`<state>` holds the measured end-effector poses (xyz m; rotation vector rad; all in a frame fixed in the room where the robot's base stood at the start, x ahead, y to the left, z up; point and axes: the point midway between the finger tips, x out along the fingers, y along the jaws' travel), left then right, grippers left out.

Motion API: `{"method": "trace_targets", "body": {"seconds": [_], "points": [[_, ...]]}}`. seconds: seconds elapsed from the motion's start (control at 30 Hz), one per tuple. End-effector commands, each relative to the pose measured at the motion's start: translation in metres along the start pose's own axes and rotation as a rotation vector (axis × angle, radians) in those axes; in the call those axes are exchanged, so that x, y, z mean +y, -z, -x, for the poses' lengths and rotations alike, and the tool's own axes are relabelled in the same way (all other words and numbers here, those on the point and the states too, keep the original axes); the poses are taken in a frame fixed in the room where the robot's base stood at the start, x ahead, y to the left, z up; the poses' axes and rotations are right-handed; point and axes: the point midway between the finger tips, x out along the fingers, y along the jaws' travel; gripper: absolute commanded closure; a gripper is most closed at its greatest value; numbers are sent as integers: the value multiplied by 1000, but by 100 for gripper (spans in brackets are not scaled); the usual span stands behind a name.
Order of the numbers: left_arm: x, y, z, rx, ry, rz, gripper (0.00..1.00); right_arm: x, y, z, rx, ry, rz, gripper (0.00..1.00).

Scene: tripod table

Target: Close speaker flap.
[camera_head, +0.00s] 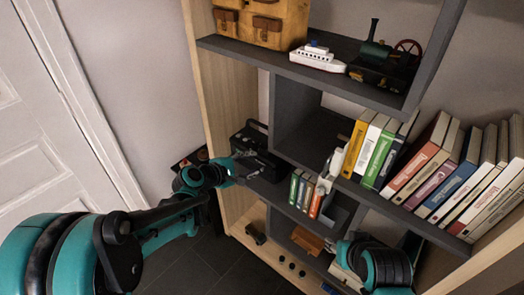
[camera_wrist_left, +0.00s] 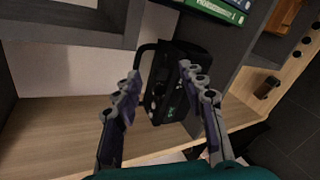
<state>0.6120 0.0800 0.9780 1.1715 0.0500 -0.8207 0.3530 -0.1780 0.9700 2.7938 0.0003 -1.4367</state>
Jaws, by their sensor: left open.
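A black speaker with a carrying handle (camera_head: 257,142) stands in the left compartment of the middle shelf. In the left wrist view the speaker (camera_wrist_left: 168,88) shows small knobs and markings on its front. I cannot make out the flap's position. My left gripper (camera_head: 243,179) is in front of the speaker's lower part, partly blending with it. In the left wrist view my left gripper (camera_wrist_left: 157,85) is open, its fingers either side of the speaker's front with nothing clearly held. My right gripper (camera_head: 329,172) is near the books; whether it is open or shut is unclear.
The shelf (camera_head: 285,137) holds a row of books (camera_head: 420,165), small green and orange books (camera_head: 300,190), a toy ship (camera_head: 318,57), a steam engine (camera_head: 383,57) and a leather bag (camera_head: 262,22). A white door (camera_head: 40,130) is at left. Dark floor (camera_head: 215,262) is open below.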

Motion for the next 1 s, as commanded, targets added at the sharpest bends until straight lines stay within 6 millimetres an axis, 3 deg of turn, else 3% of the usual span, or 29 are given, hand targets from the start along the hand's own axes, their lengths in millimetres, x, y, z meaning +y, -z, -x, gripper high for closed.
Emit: {"method": "trace_targets", "body": {"seconds": [0.03,0.2,0.3,0.5,0.73,1.0], "points": [[3,11,-17,-29,-35,104,59,0,-1,-1,0,0,0,59],[8,42,-60,-156,-149,498,59,0,-2,-2,0,0,0,59],[5,61,-78,-237,-199,709,59,0,-2,-3,0,0,0,59],[-7,88,-95,-360,-254,992,59,0,-3,-4,0,0,0,59],[-8,94,-107,-399,-266,1073,59,0,-5,-7,0,0,0,59],[9,85,-147,-399,-264,1069,59,0,-12,-16,0,0,0,59]]}}
